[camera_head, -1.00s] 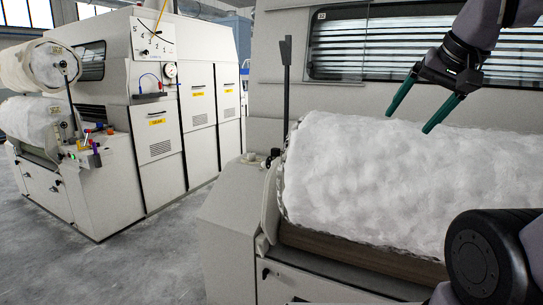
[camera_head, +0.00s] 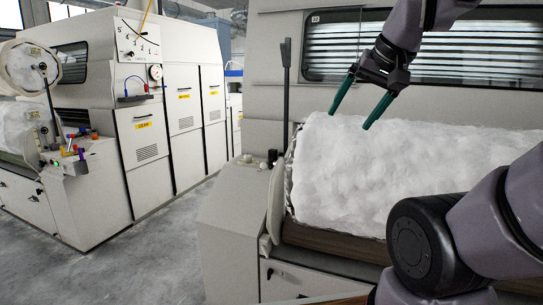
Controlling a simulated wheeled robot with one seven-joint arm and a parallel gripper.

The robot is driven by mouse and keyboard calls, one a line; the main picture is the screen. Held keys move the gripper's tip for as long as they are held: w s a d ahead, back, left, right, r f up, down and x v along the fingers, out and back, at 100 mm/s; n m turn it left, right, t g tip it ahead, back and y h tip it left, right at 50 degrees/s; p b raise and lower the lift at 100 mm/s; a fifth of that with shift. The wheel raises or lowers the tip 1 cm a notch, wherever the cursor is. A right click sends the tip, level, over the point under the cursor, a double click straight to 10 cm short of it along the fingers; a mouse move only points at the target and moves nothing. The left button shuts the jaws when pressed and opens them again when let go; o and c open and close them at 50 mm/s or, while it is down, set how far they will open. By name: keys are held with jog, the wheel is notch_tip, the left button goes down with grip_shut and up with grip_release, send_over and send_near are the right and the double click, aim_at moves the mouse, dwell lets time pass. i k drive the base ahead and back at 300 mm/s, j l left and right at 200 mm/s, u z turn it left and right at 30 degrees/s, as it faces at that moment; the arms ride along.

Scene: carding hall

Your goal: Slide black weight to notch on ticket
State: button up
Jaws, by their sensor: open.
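My gripper (camera_head: 350,120) is open and empty, with two green fingers spread apart. Its fingertips point down at the upper left of the big white fleecy roll (camera_head: 390,175) on the near machine; I cannot tell whether they touch it. I cannot make out a black weight or a notched ticket for certain. A small dark part (camera_head: 272,156) sits at the foot of an upright dark lever (camera_head: 286,90), left of the roll and of my gripper. Yellow labels (camera_head: 143,126) show on the far machine, too small to read.
The near machine's grey housing (camera_head: 235,220) stands left of the roll. The far machine (camera_head: 150,150) carries a gauge (camera_head: 155,72), a numbered white panel (camera_head: 138,40) and several coloured handles (camera_head: 75,148). Grey floor (camera_head: 165,250) is free between the machines.

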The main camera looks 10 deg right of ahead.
aim_at(273, 153)
jog(key=i+j+u, duration=0.1)
jog(key=i+j, duration=0.7)
jog(key=i, duration=0.25)
jog(key=i+j+u, duration=0.15)
jog(key=i+j, duration=0.25)
jog(key=i, duration=0.15)
